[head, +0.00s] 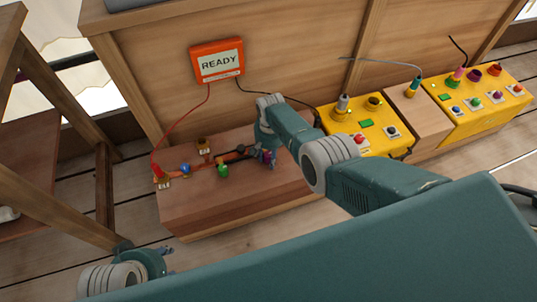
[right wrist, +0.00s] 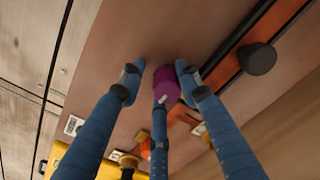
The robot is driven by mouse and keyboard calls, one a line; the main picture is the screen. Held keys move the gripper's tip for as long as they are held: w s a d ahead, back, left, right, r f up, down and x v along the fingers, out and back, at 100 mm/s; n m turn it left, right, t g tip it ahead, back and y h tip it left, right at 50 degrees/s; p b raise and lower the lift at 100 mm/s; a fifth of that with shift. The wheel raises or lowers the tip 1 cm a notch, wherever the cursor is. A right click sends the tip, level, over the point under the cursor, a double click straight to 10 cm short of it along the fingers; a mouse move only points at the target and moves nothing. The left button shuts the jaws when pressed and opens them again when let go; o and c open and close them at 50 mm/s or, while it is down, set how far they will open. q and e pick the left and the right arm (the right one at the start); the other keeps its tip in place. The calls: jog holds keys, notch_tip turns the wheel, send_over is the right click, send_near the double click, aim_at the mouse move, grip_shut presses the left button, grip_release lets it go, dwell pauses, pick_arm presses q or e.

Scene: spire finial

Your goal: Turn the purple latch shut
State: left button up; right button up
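The purple latch (right wrist: 167,85) is a short purple knob with a small white mark, on the wooden bench top in the right wrist view. In the head view the latch (head: 268,156) is partly hidden by my right gripper. My right gripper (right wrist: 158,78) has its blue fingers spread around the latch, with a gap at the left finger. I cannot tell whether the right or middle finger touches it. My left gripper (head: 169,261) is low at the left in the head view, apart from the bench, its fingers apart and empty.
The bench (head: 230,200) also bears a green knob (head: 222,170), a blue knob (head: 185,169) and a red knob (head: 160,174). An orange box reading READY (head: 217,62) hangs behind. Yellow control boxes (head: 366,122) stand right of the bench.

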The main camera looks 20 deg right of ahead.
aim_at(269, 155)
jog(key=shift+w+r, duration=0.25)
jog(key=shift+w, duration=0.05)
jog(key=shift+r, duration=0.55)
notch_tip(269, 155, up, 11)
jog(key=shift+s+f, duration=0.15)
jog(key=shift+f, duration=0.05)
jog(key=shift+d, duration=0.1)
